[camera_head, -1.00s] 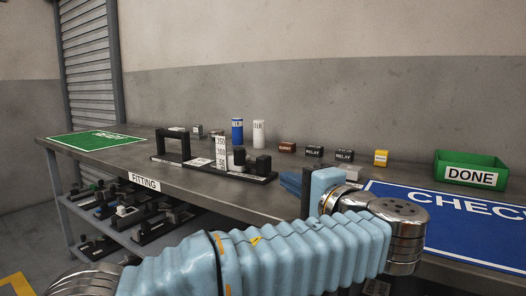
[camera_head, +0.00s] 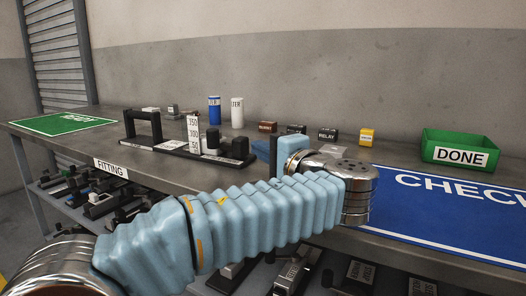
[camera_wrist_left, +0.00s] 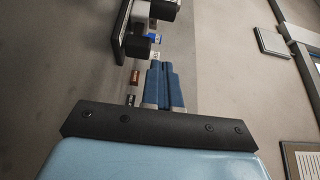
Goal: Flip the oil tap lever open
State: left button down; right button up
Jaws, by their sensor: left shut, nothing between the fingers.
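A compressor pallet with a black base (camera_head: 170,148) stands on the bench, with a black handle frame, a white scale plate (camera_head: 193,133) and dark blocks. I cannot make out the oil tap lever. My left gripper (camera_head: 262,150) has blue fingers that are shut and empty, just right of the pallet's right end in the head view. In the left wrist view the shut fingers (camera_wrist_left: 165,88) point towards the bench items, with part of the pallet (camera_wrist_left: 122,32) at upper left. The gripper body partly hides the fingers in the head view. My right gripper is not in view.
A blue bottle (camera_head: 214,110) and a white bottle (camera_head: 237,113) stand behind the pallet. Small labelled boxes, including a yellow one (camera_head: 366,137), line the back. A green DONE bin (camera_head: 458,141) is at right, beyond the blue CHECK mat (camera_head: 440,215). More pallets sit on the lower shelf.

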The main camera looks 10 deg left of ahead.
aim_at(215, 134)
pick_arm(q)
jog(key=x, duration=0.6)
jog(key=a, duration=0.3)
jog(key=shift+w+a, duration=0.15)
jog(key=shift+a, duration=0.4)
jog(key=shift+f+b, duration=0.1)
jog(key=shift+b, duration=0.35)
